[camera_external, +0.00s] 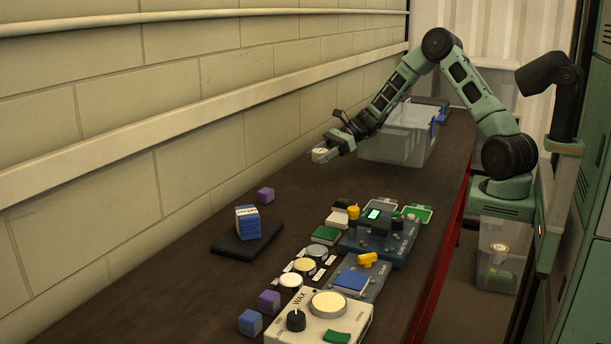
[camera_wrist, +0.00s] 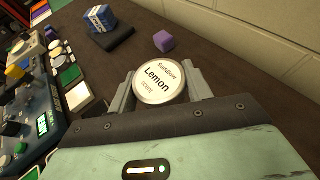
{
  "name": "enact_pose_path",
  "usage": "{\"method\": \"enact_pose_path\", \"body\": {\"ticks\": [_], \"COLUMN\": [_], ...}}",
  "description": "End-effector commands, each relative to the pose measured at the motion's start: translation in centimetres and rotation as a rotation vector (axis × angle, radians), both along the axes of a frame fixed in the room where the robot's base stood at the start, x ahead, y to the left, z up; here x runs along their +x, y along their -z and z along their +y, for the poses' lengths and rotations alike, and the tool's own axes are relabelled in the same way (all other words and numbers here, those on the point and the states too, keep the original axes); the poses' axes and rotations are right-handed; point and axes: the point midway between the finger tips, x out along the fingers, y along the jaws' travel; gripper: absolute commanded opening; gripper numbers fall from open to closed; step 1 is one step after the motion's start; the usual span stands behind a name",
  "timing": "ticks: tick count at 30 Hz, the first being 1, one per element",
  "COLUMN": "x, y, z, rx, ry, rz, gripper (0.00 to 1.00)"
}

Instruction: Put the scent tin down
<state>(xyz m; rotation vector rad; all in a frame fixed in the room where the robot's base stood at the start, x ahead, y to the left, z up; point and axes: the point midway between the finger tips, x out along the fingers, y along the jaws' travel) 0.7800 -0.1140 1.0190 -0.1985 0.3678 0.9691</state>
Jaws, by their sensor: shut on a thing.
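In the external view my gripper (camera_external: 327,152) holds the tin (camera_external: 320,154) above the dark bench (camera_external: 190,297), between the wall and the clear bin. The tin's sides are mostly hidden by the fingers.
A clear bin (camera_external: 392,150) stands right behind my gripper. Control panels (camera_external: 377,240) and round tins (camera_external: 304,267) fill the bench's front right. Bare bench lies left of the gripper.

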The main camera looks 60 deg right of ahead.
Motion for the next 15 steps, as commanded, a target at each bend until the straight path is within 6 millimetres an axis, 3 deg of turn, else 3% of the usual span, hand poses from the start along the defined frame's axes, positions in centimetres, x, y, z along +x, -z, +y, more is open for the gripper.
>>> {"method": "enact_pose_path", "body": {"ticks": [1, 5, 15], "x": [1.2, 2.8, 3.1], "y": [0.2, 0.0, 5.2], "z": [0.6, 1.4, 1.5], "rx": [0.000, 0.007, 0.009], "ry": [-0.003, 0.000, 0.003], "rz": [-0.005, -0.004, -0.001], "gripper": [0.26, 0.26, 0.26]}}
